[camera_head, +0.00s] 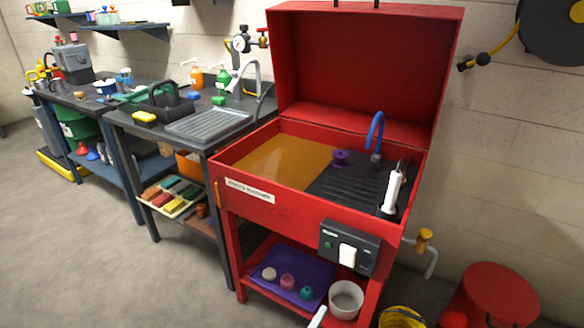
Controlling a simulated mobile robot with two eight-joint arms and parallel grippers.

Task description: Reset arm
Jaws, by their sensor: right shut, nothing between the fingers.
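Only a small pale tip of my right gripper (318,318) shows, at the bottom edge in front of the red parts washer's lower shelf. It is shut with nothing held; the rest of it and its arm are out of view. My left gripper is not in view. No tagged motor can be made out.
The red parts washer (226,152) stands with its lid (360,60) raised. A purple tray (276,292) and a white bowl (346,299) sit on its lower shelf. A red stool (500,292) and a yellow bucket (401,318) stand right.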

